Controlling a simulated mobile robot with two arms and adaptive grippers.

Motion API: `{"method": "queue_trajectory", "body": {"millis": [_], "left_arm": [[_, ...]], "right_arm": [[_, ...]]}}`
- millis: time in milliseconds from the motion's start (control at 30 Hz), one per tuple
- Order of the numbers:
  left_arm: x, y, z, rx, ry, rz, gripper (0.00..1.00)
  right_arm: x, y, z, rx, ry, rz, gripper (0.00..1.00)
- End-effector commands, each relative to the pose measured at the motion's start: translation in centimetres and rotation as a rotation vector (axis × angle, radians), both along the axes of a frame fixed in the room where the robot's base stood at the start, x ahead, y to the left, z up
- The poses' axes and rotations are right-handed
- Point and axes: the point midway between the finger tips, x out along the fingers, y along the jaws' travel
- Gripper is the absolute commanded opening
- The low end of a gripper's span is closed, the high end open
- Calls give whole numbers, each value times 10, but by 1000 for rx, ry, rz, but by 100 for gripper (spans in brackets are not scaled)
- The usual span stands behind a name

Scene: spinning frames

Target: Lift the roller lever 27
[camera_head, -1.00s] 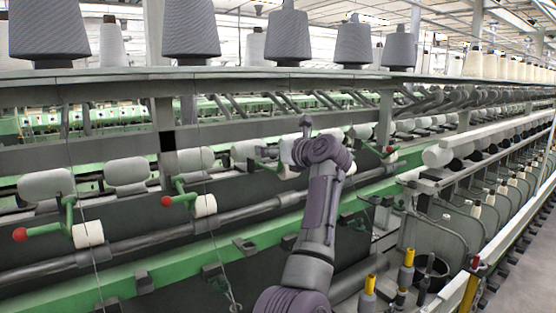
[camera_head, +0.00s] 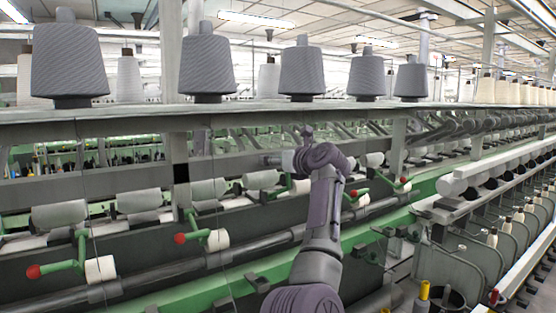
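One is at far left (camera_head: 72,266), one left of my arm (camera_head: 200,236), one just right of my forearm (camera_head: 360,196), another farther back (camera_head: 397,184). No number shows, so I cannot tell which is 27. One purple-grey arm, seemingly my right, rises from bottom centre. Its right gripper (camera_head: 278,160) points left, above the rail, apart from the red balls; its fingers are not clear. My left gripper is out of view.
Large grey yarn cones (camera_head: 205,65) stand on the shelf (camera_head: 130,112) above. Pale rolls (camera_head: 140,201) line the frame behind the levers. Bobbins and curved guards (camera_head: 455,275) fill the lower right. Open space lies between shelf and rail.

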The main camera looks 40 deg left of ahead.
Motion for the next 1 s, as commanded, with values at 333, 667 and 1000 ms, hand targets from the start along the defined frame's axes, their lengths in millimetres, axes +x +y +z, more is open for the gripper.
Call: {"method": "queue_trajectory", "body": {"millis": [333,667,1000], "left_arm": [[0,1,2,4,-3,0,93],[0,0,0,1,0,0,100],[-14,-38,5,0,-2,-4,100]], "right_arm": [[0,0,0,0,0,1,0],[0,-1,0,-2,0,1,0],[0,-1,0,-2,0,1,0]]}}
